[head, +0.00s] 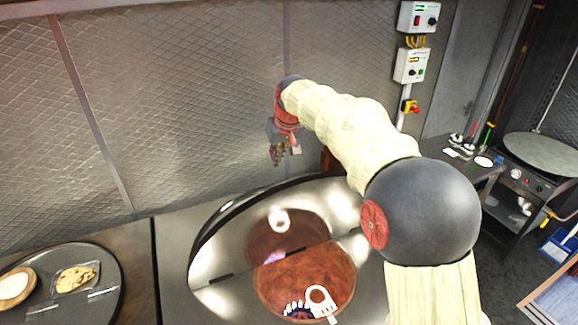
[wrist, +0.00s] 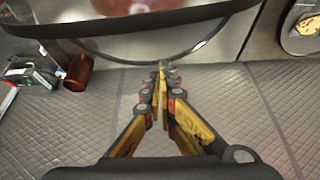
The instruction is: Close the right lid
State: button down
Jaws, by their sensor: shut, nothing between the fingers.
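The right lid (head: 240,225) is a shiny half-round plate with a dark rim. In the head view it stands raised behind the round brown clay opening (head: 305,280), whose inside is mirrored in it. In the wrist view the lid's dark edge (wrist: 130,24) crosses the top of the picture. My gripper (head: 283,158) is beyond the lid's upper edge, on the wall side. Its fingers (wrist: 162,72) are shut and empty in the wrist view, pointing toward the lid. I see no clear contact with the lid.
A quilted metal wall (head: 180,90) stands close behind my gripper. At the left, a dark round plate (head: 108,262) holds a food tray and a white-filled bowl. Switch boxes (head: 412,65) hang on the wall. A griddle stand (head: 545,148) is at the right.

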notch_tip(320, 180, down, 8)
jog(key=p, duration=0.2)
jog(key=shift+w+f+p, duration=0.25)
jog(key=shift+w+p, duration=0.05)
jog(key=shift+w, duration=0.1)
dwell(0.4)
jog(key=shift+s+a, duration=0.1)
